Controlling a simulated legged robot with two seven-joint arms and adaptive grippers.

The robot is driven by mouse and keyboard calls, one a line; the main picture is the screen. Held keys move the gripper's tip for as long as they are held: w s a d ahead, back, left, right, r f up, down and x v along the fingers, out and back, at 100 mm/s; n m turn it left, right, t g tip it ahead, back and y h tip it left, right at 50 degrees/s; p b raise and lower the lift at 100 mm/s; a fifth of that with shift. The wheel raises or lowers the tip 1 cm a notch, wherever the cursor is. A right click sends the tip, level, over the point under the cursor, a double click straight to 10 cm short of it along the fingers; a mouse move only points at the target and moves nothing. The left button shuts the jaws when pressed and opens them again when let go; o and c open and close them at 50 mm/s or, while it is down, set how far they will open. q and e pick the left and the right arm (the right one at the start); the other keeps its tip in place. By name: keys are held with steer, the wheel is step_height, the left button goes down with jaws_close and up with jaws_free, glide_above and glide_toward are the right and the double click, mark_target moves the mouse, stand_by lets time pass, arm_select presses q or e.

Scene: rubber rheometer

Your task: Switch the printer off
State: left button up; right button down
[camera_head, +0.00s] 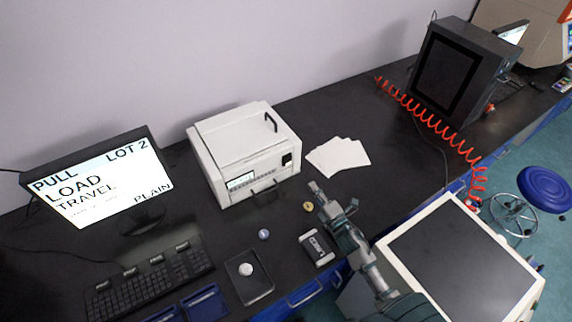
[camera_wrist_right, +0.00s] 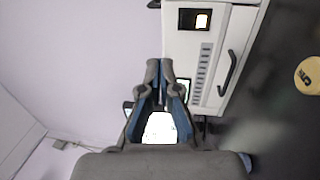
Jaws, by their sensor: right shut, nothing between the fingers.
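The printer (camera_head: 232,160) is a white box on the dark bench, left of centre in the head view. Its front has a small lit display (camera_head: 240,181), a button strip and a handle. My right gripper (camera_head: 315,187) is shut and empty, in front of the printer's right end, apart from the switch. In the wrist view its fingertips (camera_wrist_right: 161,64) are together, below and left of the switch. My left gripper is out of view.
White sheets (camera_head: 338,157) lie right of the printer. A monitor (camera_head: 100,180) and keyboard (camera_head: 150,280) stand left. A small labelled device (camera_head: 317,248), a black pad (camera_head: 245,285) and small round pieces lie in front. A dark machine (camera_head: 450,75) with a red coiled hose (camera_head: 430,120) stands right.

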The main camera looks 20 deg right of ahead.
mark_target(288, 160)
steer(key=f+b, duration=0.1)
steer(key=f, duration=0.1)
steer(key=w+f+b, duration=0.1)
steer(key=f+b, duration=0.1)
steer(key=shift+w+f, duration=0.2)
steer(key=shift+f, duration=0.15)
steer(key=x, duration=1.2)
steer(key=shift+w+d+f, duration=0.1)
steer(key=shift+d+f, duration=0.15)
steer(key=shift+d, duration=0.05)
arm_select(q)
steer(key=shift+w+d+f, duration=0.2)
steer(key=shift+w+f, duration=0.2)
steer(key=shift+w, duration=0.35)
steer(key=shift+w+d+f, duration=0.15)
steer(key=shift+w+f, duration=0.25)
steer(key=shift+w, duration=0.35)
arm_select(e)
steer(key=shift+w+a+r, duration=0.15)
steer(key=shift+w+a, duration=0.2)
steer(key=shift+w, duration=0.2)
steer(key=shift+d, duration=0.15)
